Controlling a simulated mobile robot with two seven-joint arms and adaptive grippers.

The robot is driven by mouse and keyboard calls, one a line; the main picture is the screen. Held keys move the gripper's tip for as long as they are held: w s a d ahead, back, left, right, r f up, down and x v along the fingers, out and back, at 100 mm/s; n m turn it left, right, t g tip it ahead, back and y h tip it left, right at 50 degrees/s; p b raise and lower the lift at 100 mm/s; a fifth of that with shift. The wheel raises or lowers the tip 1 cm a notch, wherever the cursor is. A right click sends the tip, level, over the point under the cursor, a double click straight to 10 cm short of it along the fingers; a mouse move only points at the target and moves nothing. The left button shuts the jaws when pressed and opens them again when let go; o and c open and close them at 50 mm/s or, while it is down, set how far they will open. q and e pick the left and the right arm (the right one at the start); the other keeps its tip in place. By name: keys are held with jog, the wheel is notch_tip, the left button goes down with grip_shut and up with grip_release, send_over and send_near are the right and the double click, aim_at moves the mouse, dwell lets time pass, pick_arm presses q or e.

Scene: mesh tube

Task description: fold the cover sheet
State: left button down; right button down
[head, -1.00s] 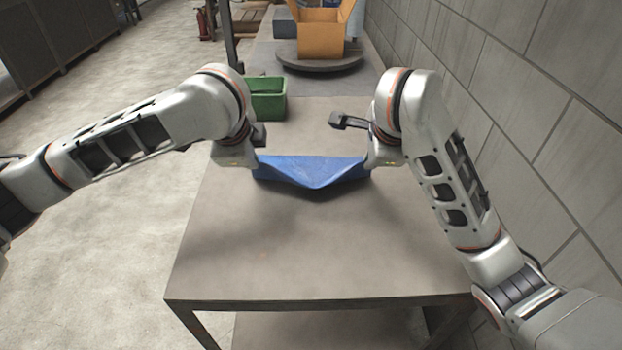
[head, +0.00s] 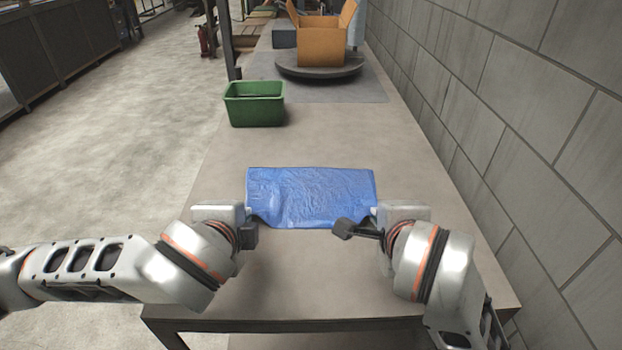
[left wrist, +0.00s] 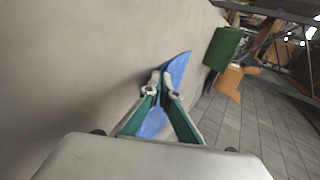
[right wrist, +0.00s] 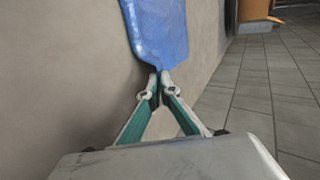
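The blue cover sheet (head: 310,193) lies across the middle of the table, roughly rectangular and wrinkled, with its far edge straight. Its near corners are raised at my two grippers. My left gripper (head: 249,214) is at the near left corner; in the left wrist view its fingertips (left wrist: 160,80) are closed together on the sheet (left wrist: 178,68). My right gripper (head: 374,212) is at the near right corner; in the right wrist view its fingertips (right wrist: 160,80) are closed on the corner of the sheet (right wrist: 158,35). The sheet's underside is hidden.
A green bin (head: 255,105) stands at the table's left edge beyond the sheet. An open cardboard box (head: 320,45) sits on a round dark turntable (head: 320,68) at the far end. A block wall (head: 530,120) runs along the right. The table (head: 300,285) is clear in front of the sheet.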

pick_arm(q)
jog(key=c, duration=2)
grip_release()
pick_arm(e)
jog(key=c, duration=2)
grip_release()
